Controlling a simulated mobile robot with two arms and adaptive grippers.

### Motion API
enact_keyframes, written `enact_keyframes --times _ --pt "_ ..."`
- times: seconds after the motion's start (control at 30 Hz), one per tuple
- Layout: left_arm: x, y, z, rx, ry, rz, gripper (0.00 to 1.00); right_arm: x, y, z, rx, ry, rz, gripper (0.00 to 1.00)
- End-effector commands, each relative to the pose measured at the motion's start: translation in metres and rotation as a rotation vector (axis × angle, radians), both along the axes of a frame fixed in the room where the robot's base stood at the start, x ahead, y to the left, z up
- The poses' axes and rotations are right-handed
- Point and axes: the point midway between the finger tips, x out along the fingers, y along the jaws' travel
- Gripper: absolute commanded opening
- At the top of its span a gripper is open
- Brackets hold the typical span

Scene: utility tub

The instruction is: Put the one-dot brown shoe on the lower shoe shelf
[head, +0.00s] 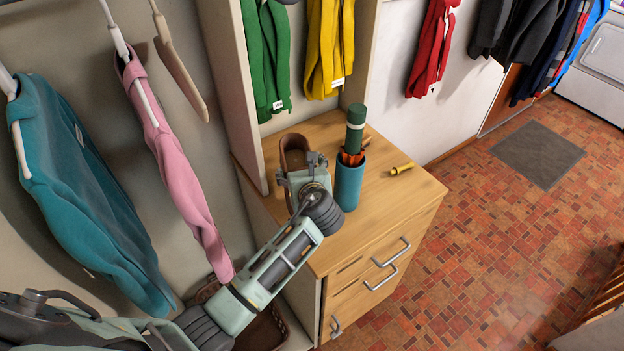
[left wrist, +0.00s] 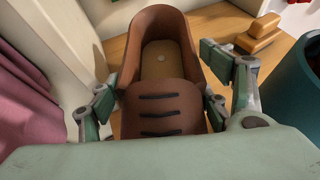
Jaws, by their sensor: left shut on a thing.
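I cannot tell whether the sole touches the wood. My right gripper is not in view. I cannot make out the lower shoe shelf for sure.
A blue holder (head: 349,184) with a dark green item stands right of my gripper. A yellow flashlight (head: 401,168) lies farther right. A wooden brush (left wrist: 260,35) lies behind the holder. Pink (head: 175,170) and teal (head: 85,200) garments hang left. The cabinet top's front right is clear.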

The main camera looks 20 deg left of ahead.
Motion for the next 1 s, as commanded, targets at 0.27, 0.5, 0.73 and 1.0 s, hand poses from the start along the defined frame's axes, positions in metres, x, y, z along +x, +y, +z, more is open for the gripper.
enact_keyframes --times 0.27,0.5,0.73,1.0 --pt "0.0 0.0 -0.029 0.002 -0.001 0.0 0.29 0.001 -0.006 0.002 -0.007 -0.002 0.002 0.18" --pt "0.001 0.0 -0.051 0.001 -0.005 -0.001 0.29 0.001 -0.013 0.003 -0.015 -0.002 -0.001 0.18" --pt "0.001 0.0 -0.051 0.001 -0.005 -0.001 0.29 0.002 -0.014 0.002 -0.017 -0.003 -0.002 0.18" --pt "0.0 0.0 -0.055 0.001 -0.002 0.0 0.86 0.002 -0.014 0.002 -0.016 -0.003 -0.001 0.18"
